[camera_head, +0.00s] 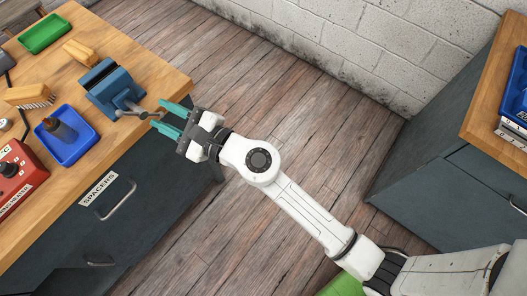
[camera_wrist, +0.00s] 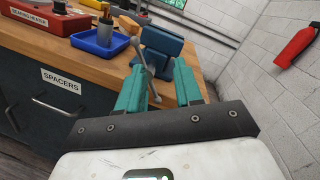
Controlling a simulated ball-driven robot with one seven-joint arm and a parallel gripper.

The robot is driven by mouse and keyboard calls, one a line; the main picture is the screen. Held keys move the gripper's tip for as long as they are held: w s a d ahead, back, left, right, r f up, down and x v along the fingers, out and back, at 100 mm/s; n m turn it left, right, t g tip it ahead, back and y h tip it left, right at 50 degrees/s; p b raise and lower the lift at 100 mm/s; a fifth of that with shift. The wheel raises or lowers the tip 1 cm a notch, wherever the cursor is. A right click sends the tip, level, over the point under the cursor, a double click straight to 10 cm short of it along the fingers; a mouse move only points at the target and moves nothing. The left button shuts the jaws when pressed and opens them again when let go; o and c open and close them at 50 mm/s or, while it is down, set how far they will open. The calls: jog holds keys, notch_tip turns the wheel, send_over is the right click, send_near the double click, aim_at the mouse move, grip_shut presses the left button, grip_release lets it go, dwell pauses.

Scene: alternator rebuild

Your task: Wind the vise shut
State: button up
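The blue vise (camera_head: 112,88) sits at the bench's right edge; it also shows in the wrist view (camera_wrist: 163,43), beyond my fingers. Its grey handle bar (camera_head: 134,109) sticks out over the edge toward my gripper. My gripper (camera_head: 160,115) has two teal fingers, spread apart, just off the bench edge. In the wrist view, the bar (camera_wrist: 149,83) slants between the fingers (camera_wrist: 159,68), nearer the left one, its ball end toward me. I cannot tell whether it touches that finger. The jaw gap is unclear.
A blue tray (camera_head: 84,147) with a dark bottle (camera_head: 61,129) stands beside the vise. A wooden brush (camera_head: 29,95), a green tray (camera_head: 44,33) and a red bearing heater (camera_head: 17,176) share the bench (camera_head: 146,69). Open floor (camera_head: 290,120) lies right of the bench.

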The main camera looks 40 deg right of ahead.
jog(key=d+r+m+t+h, duration=0.2)
jog(key=d+m+h, duration=0.4)
jog(key=d+m, duration=0.55)
jog(key=s+d+f+m+g+h, duration=0.1)
jog(key=d+f+m+g+h, duration=0.35)
jog(key=m, duration=0.95)
jog(key=s+f+m+g+y, duration=0.2)
jog(key=s+f+m+g, duration=0.1)
jog(key=s+f+m, duration=0.2)
jog(key=s+f+m+g+y, duration=0.2)
jog(key=s+f+m+g, duration=0.2)
jog(key=f+m, duration=0.5)
jog(key=shift+s+a+f, duration=0.4)
jog(key=shift+s+f, duration=0.2)
jog(key=shift+s, duration=0.3)
jog(key=shift+y, duration=0.25)
